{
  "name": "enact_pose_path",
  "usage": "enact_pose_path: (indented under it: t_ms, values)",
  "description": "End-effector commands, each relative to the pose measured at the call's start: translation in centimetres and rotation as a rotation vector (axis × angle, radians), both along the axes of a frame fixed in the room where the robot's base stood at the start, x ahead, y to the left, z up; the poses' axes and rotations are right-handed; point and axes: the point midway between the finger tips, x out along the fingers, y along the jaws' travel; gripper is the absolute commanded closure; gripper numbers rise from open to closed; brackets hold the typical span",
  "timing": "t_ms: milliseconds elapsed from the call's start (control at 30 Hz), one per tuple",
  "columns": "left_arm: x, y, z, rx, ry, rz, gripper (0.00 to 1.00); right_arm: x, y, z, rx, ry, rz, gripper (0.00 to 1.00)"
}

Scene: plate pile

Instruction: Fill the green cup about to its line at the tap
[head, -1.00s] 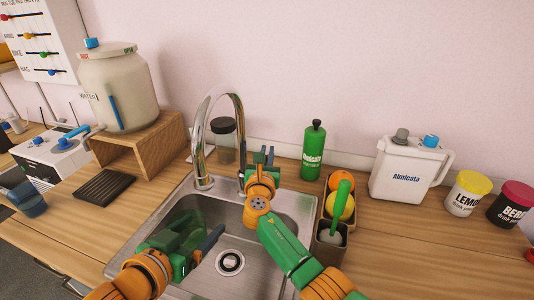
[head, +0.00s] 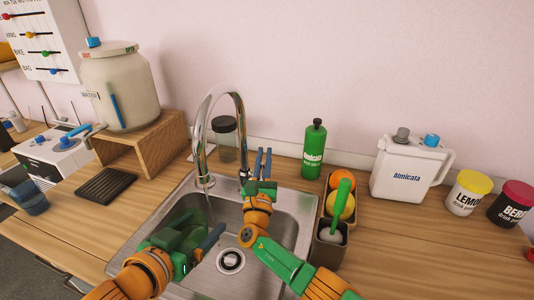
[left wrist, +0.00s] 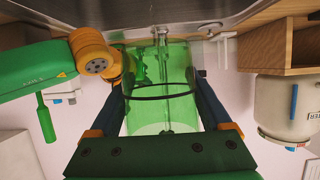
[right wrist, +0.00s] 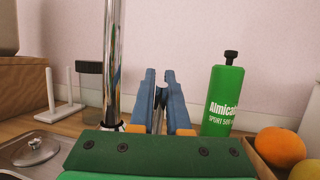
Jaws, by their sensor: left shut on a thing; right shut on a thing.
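The green see-through cup (head: 184,232) is in the left part of the sink, near the tap (head: 201,130). In the left wrist view the cup (left wrist: 150,112) has a dark line around it. My left gripper (head: 200,230) is shut around the cup's sides. My right gripper (head: 263,154) is right of the tap's spout; in the right wrist view its blue fingers (right wrist: 162,76) are shut on a narrow chrome piece (right wrist: 157,108), which looks like the tap's lever.
The steel sink (head: 296,206) has a drain (head: 230,260) in the middle. A green bottle (head: 314,150) and a caddy (head: 331,231) with fruit and a brush stand to the right. A dark jar (head: 226,138) is behind the tap. A water container (head: 120,85) stands left on a wooden stand.

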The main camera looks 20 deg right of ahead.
Motion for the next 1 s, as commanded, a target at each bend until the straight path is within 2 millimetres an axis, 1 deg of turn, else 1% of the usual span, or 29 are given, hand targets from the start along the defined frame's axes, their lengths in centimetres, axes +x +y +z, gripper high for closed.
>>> enact_pose_path:
  t_ms: [33,200,433,467,500,567,867,1000]
  values:
    - [0.0,0.0,0.0,0.000,0.000,0.000,0.81,-0.2,0.1,-0.2,-0.015,-0.013,0.000,1.00]
    - [0.0,0.0,0.0,0.000,0.000,0.000,0.81,-0.5,0.3,0.0,-0.036,-0.054,0.007,1.00]
    - [0.0,0.0,0.0,0.000,0.000,0.000,0.81,-0.5,0.3,0.1,-0.034,-0.056,0.007,1.00]
    - [0.0,0.0,0.0,0.000,0.000,0.000,0.81,-0.5,0.3,0.1,-0.034,-0.056,0.007,0.83]
    - [0.0,0.0,0.0,0.000,0.000,0.000,0.81,-0.5,0.3,0.1,-0.034,-0.056,0.007,0.72]
    - [0.0,0.0,0.0,0.000,0.000,0.000,0.81,-0.5,0.2,0.1,-0.034,-0.056,0.007,0.56]
    - [0.0,0.0,0.0,0.000,0.000,0.000,0.81,-0.6,0.3,0.0,-0.033,-0.055,0.007,0.56]
    - [0.0,0.0,0.0,0.000,0.000,0.000,0.81,-1.6,0.7,-0.6,-0.031,-0.056,0.009,0.56]
